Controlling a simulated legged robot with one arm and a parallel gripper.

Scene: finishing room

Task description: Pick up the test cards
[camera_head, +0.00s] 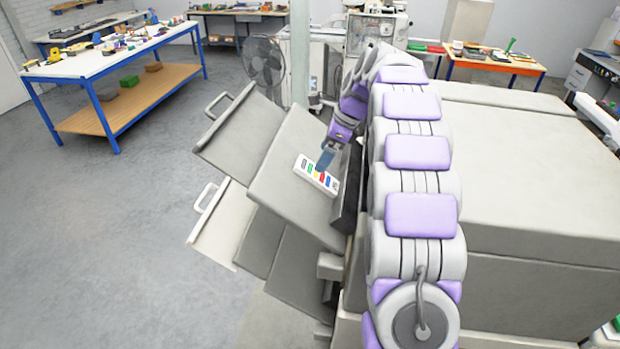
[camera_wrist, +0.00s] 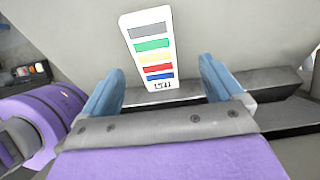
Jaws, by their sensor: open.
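The test cards (camera_head: 316,175) show as a white strip with grey, green, yellow, red and blue bars. They lie on the sloped grey tray (camera_head: 285,190) of the large machine. In the wrist view the test cards (camera_wrist: 151,50) stand upright in the picture, just beyond and between my fingertips. My gripper (camera_head: 326,160) is at the upper right end of the cards, and in the wrist view my gripper (camera_wrist: 162,85) has its two blue fingers apart. Nothing is clearly held. I cannot tell whether the fingers touch the cards. My gripper hides a little of them in the head view.
The large grey machine (camera_head: 530,200) fills the right side behind my arm. Other grey panels with handles (camera_head: 215,215) jut out on the left. A fan (camera_head: 264,60) and a post (camera_head: 300,50) stand behind. A blue-legged table (camera_head: 110,50) is at far left. Open floor lies left.

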